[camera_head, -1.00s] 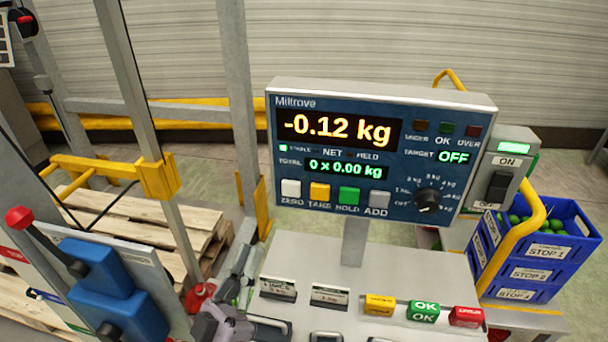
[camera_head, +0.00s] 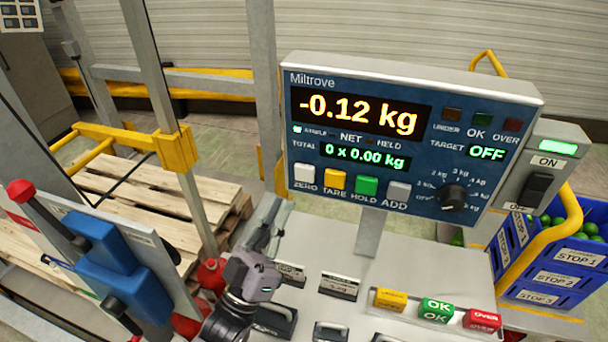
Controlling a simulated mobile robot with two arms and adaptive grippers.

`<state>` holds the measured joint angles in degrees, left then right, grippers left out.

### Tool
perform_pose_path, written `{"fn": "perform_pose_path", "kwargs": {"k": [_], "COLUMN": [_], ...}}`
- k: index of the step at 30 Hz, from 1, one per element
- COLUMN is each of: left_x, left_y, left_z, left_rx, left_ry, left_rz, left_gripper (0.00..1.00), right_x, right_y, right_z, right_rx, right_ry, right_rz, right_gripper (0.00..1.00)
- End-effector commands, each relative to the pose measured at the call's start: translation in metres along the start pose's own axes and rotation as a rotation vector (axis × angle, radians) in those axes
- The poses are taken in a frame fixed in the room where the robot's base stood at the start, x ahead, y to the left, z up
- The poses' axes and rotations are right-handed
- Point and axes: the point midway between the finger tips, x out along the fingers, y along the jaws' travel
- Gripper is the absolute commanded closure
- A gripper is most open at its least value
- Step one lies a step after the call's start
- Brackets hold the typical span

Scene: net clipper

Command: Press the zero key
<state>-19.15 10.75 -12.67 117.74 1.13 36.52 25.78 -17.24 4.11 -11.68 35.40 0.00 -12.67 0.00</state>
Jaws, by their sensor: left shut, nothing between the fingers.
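The white ZERO key (camera_head: 304,173) is the leftmost of several keys under the displays on the blue scale panel (camera_head: 420,150). The main display (camera_head: 360,111) reads -0.12 kg, and the total display (camera_head: 364,157) reads 0 x 0.00 kg. My left gripper (camera_head: 268,215) is shut and empty, rising from the bottom with its fingers pointing up. In the picture its tips are below and left of the ZERO key, apart from it. My right gripper is not in view.
The yellow TARE key (camera_head: 335,180) sits just right of ZERO. A control board with a blue block (camera_head: 110,265) and a red-knobbed lever (camera_head: 20,190) stands at left. Yellow, green and red blocks (camera_head: 437,310) sit on the counter. Blue crates (camera_head: 545,265) stand at right.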

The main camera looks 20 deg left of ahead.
Motion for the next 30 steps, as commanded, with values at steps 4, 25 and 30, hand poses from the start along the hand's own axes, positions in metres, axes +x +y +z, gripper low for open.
{"fn": "perform_pose_path", "kwargs": {"k": [4, 25, 30], "left_x": [0.015, 0.04, 0.039], "left_y": [-0.012, -0.029, -0.029], "left_z": [0.012, 0.029, 0.029], "left_rx": [0.002, 0.0, 0.0], "left_ry": [0.003, -0.001, -0.001], "left_rz": [0.001, -0.001, -0.001], "left_gripper": [1.0, 1.0, 1.0], "right_x": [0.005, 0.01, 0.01], "right_y": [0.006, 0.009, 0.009], "right_z": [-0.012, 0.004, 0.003], "right_rx": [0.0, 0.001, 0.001], "right_ry": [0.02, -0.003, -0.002], "right_rz": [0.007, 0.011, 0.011], "right_gripper": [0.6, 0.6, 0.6]}}
